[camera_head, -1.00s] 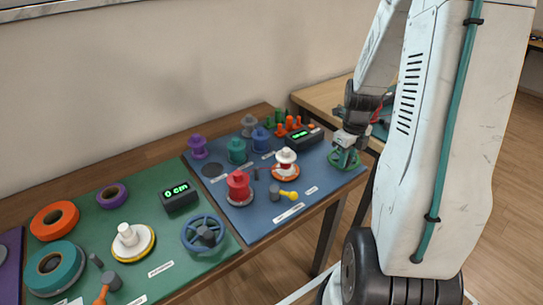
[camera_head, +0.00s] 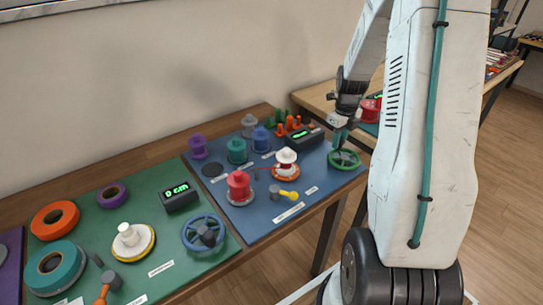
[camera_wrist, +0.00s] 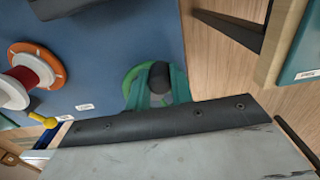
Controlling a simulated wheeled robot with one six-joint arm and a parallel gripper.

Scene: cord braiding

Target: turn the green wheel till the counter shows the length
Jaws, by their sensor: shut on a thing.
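The green wheel (camera_head: 345,160) lies at the right end of the blue board (camera_head: 318,176). My gripper (camera_head: 342,140) is over the wheel from above. In the wrist view, its green fingers (camera_wrist: 160,92) close around the wheel's dark round knob (camera_wrist: 158,75), and part of the green rim (camera_wrist: 131,80) shows to the left. The fingers hide the rest of the wheel there. The counter (camera_head: 305,138) stands behind the wheel to the left. It has a lit green display, but its digits are too small to read.
A red spool (camera_head: 238,186) and a white spool (camera_head: 286,161) stand on the blue board, with a red cord between them. A yellow-ended tool (camera_head: 288,195) lies in front. The green board at left carries a blue wheel (camera_head: 204,234) and a counter (camera_head: 180,194) showing 0 cm.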

